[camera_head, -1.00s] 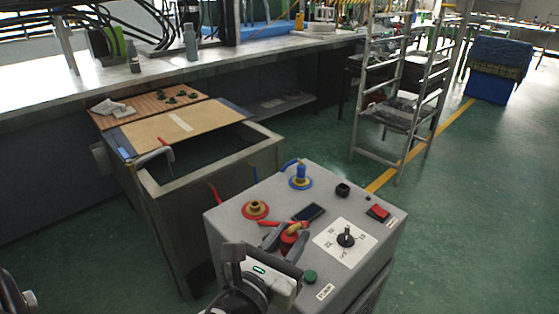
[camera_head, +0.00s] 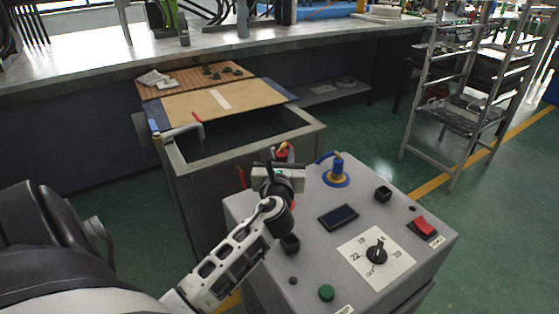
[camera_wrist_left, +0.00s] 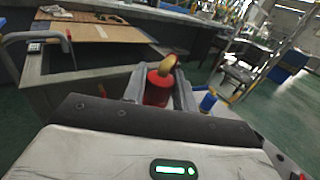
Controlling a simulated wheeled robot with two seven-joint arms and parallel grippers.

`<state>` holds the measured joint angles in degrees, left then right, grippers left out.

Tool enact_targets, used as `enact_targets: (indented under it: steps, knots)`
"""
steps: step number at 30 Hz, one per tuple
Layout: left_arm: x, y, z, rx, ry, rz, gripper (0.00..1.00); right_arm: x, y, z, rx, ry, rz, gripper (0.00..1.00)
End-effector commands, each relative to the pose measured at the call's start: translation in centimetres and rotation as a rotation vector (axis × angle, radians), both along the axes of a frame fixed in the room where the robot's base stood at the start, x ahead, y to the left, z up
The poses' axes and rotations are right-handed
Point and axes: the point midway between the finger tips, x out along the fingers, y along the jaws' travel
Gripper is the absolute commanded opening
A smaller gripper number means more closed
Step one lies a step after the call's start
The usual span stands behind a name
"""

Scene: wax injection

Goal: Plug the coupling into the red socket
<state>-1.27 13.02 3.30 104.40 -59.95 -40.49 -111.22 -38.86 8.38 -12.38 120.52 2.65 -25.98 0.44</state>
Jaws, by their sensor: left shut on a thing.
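My left gripper (camera_head: 280,160) is shut on the red coupling (camera_head: 284,152), at the back left of the grey machine's top. In the left wrist view the coupling (camera_wrist_left: 157,88) is a red cylinder with a brass-coloured elbow, standing between the two fingers (camera_wrist_left: 159,92). The red socket is hidden behind my gripper and the coupling, so I cannot tell whether the coupling is seated in it. The blue socket with its blue coupling (camera_head: 337,168) stands just to the right; its blue part (camera_wrist_left: 208,101) also shows in the left wrist view. My right gripper is out of view.
The grey machine top (camera_head: 310,275) carries a dark display (camera_head: 338,217), a dial (camera_head: 376,254), a red switch (camera_head: 424,227) and a green button (camera_head: 326,292). An open tank (camera_head: 315,137) stands behind left. A metal rack (camera_head: 455,115) stands at right.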

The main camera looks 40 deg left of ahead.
Motion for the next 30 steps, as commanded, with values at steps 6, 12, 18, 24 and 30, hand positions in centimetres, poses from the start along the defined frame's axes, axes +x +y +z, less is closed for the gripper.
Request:
enact_targets:
  steps: [6, 12, 18, 24, 30]
  knots:
    - [0.1, 0.7, -0.3, 0.002, -0.001, 0.022, 0.0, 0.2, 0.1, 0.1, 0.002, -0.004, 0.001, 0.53]
    - [0.1, 0.7, -0.2, 0.002, -0.001, 0.021, 0.0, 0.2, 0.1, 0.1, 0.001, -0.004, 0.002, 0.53]
    - [-0.2, 0.4, 0.2, -0.002, 0.011, 0.024, 0.0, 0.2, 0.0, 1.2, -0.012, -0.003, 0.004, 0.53]
    - [-0.2, 0.4, -1.7, -0.002, 0.012, 0.025, 0.0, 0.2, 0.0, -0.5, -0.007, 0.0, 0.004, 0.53]
    - [-0.2, 0.4, -3.8, -0.003, 0.013, 0.024, 0.0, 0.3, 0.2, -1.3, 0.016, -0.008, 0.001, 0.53]
